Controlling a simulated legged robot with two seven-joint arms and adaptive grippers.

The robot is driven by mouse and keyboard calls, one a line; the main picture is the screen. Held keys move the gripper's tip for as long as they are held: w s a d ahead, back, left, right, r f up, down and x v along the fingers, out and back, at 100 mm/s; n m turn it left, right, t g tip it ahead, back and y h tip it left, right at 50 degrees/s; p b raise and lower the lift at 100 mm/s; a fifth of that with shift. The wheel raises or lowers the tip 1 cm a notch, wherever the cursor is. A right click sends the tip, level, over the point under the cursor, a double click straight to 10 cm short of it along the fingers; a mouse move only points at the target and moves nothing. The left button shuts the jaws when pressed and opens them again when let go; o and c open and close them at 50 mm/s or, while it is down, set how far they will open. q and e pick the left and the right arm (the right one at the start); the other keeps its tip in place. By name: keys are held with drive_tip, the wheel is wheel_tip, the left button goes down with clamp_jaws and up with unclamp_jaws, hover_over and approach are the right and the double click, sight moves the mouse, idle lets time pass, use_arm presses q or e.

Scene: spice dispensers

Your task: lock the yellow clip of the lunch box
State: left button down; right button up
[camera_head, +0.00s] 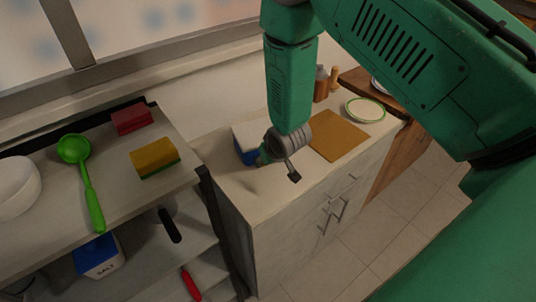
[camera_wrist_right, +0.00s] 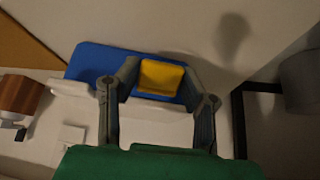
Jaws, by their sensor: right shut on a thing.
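The lunch box (camera_head: 247,134), white and blue, stands on the beige counter and is partly hidden behind my right gripper (camera_head: 272,162). In the right wrist view the lunch box (camera_wrist_right: 91,60) shows a blue part and a white part. Its yellow clip (camera_wrist_right: 161,78) sits between the two grey fingers of my right gripper (camera_wrist_right: 160,72). The fingers are shut on the clip from both sides. The clip cannot be made out in the head view. My left gripper is not in view.
On the counter, an orange-brown board (camera_head: 338,136) and a green-rimmed plate (camera_head: 365,110) lie to the right, with a brown bottle (camera_head: 321,84) behind. The left shelf holds a green ladle (camera_head: 88,190) and a yellow sponge (camera_head: 154,157). Counter in front of the box is bare.

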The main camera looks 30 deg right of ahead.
drive_tip(key=shift+w+d+r+g+p, duration=0.1)
drive_tip(key=shift+w+r+g+p, duration=0.4)
drive_tip(key=shift+g, duration=0.4)
drive_tip(key=shift+w+g+y, duration=0.3)
drive_tip(key=shift+w+g, duration=0.05)
drive_tip(key=shift+g, duration=0.55)
use_arm(q)
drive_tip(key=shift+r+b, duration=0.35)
drive_tip(key=shift+b, duration=0.1)
use_arm(e)
drive_tip(key=shift+w+d+r+g+y, duration=0.15)
drive_tip(key=shift+w+g, duration=0.15)
drive_tip(key=shift+g, duration=0.55)
drive_tip(key=shift+w+a+r+g+y, duration=0.15)
drive_tip(key=shift+w+g, duration=0.1)
drive_tip(key=shift+g, duration=0.6)
drive_tip(key=shift+d+f, duration=0.1)
drive_tip(key=o, duration=1.1)
drive_tip(key=shift+c, duration=0.2)
drive_tip(key=shift+o, duration=0.4)
drive_tip(key=shift+w, duration=0.1)
